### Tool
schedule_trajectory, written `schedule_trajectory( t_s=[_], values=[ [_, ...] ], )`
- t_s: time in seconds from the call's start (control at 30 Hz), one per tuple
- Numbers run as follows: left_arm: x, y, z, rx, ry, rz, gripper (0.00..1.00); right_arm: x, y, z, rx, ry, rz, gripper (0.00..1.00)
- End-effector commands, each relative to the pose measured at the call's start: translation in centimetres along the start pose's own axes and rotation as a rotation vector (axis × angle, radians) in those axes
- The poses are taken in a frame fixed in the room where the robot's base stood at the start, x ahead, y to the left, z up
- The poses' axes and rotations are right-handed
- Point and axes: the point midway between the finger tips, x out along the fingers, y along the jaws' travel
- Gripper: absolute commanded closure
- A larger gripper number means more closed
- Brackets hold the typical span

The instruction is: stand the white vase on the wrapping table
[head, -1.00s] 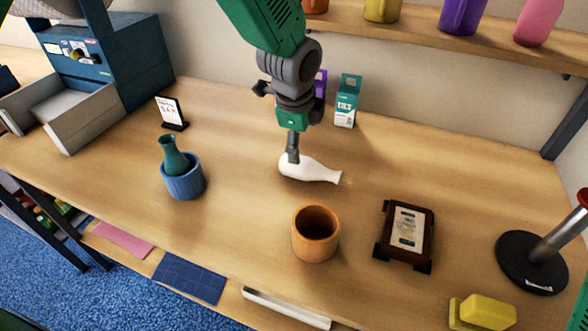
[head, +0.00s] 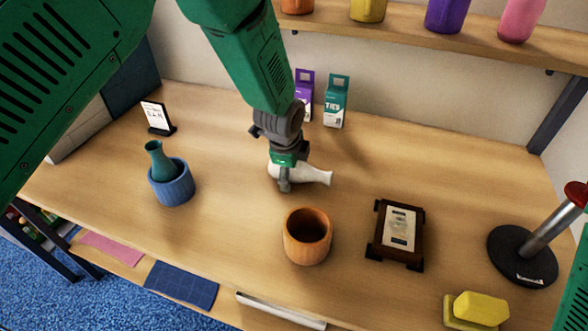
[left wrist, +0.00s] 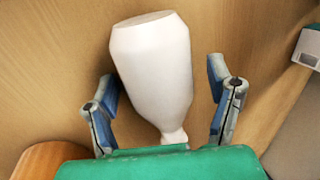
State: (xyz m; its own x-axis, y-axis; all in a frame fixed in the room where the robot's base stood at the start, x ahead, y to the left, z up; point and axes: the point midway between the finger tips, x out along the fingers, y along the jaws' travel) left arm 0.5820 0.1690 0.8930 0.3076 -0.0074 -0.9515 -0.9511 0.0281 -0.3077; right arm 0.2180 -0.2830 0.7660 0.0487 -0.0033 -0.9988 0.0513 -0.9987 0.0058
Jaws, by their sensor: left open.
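The white vase (head: 316,176) lies on its side on the wooden table (head: 235,240), its narrow neck pointing right in the head view. My left gripper (head: 284,184) is down at the body end of the vase and covers part of it. In the left wrist view the vase (left wrist: 152,65) lies between the two spread fingers of the left gripper (left wrist: 162,85). Gaps show on both sides, so it is open and not clamped on the vase. The end of the neck is hidden behind the green housing. My right gripper is out of view.
An orange-brown pot (head: 307,237) stands just in front of the vase. A dark-framed plaque (head: 399,232) is to the right. A blue pot (head: 172,184) holding a teal vase (head: 160,162) is to the left. Purple (head: 304,94) and teal (head: 337,101) boxes stand behind.

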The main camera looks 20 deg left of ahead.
Motion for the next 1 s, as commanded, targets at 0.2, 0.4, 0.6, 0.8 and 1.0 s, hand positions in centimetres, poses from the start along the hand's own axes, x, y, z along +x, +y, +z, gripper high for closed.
schedule_trajectory(
  t_s=[0.2,0.4,0.6,0.8,1.0],
  values=[
    [0.0,0.0,0.0,0.000,0.000,0.000,0.61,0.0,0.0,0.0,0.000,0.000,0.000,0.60],
    [-0.1,-0.1,0.0,0.000,0.000,-0.001,0.92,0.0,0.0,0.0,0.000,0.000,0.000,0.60],
    [-0.2,-0.1,0.0,0.000,0.000,-0.001,0.92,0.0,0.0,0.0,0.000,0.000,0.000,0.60],
    [-1.8,-0.7,0.0,-0.001,0.001,-0.004,0.92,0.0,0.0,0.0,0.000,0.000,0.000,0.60],
    [-5.7,-2.0,0.0,-0.001,0.001,-0.007,0.92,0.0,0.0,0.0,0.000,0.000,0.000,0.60]
  ],
)
